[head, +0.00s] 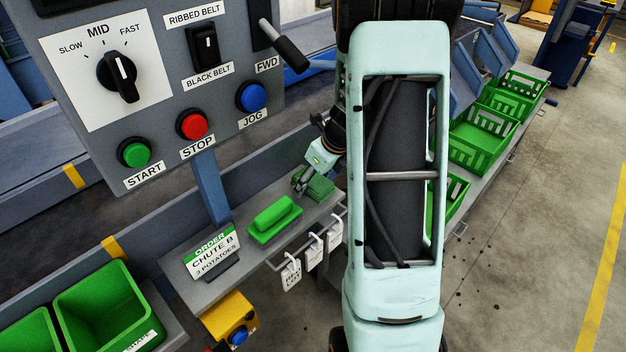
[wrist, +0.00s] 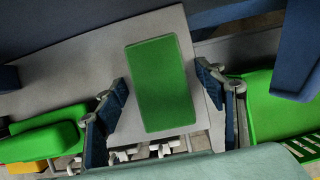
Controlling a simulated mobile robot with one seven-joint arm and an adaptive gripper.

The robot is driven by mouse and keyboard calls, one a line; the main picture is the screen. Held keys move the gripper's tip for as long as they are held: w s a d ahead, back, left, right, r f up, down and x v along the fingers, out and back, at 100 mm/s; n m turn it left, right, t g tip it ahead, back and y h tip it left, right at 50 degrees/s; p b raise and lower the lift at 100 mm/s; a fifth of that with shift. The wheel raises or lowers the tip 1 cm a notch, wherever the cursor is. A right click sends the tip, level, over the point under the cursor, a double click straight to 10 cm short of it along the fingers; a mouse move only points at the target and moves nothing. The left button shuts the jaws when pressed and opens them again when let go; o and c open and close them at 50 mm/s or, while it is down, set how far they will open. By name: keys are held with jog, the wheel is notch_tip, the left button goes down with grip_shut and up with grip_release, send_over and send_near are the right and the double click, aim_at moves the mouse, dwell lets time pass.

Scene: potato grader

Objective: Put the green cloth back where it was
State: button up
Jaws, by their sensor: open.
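The green cloth (wrist: 161,88) is a flat, folded-looking rectangle on the grey shelf (wrist: 60,82). In the head view the cloth (head: 319,188) lies at the shelf's far end, partly covered by my gripper (head: 300,181). In the wrist view my gripper (wrist: 160,82) is open, with one finger on the cloth's left side and one on its right. Nothing is held. The cloth's edges show clear of both fingers; how high the fingers are above the shelf is hard to tell.
A green block with a raised grip (head: 273,218) sits beside the cloth on the shelf, near the order sign (head: 213,254). White tags (head: 313,251) hang from the shelf's front rail. Green crates (head: 483,135) stand to the right. The control panel (head: 165,80) is at upper left.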

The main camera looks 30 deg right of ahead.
jog(key=shift+r, duration=0.3)
jog(key=p+v, duration=0.3)
jog(key=v, duration=0.8)
jog(key=shift+r, duration=0.3)
jog(key=shift+s, duration=0.1)
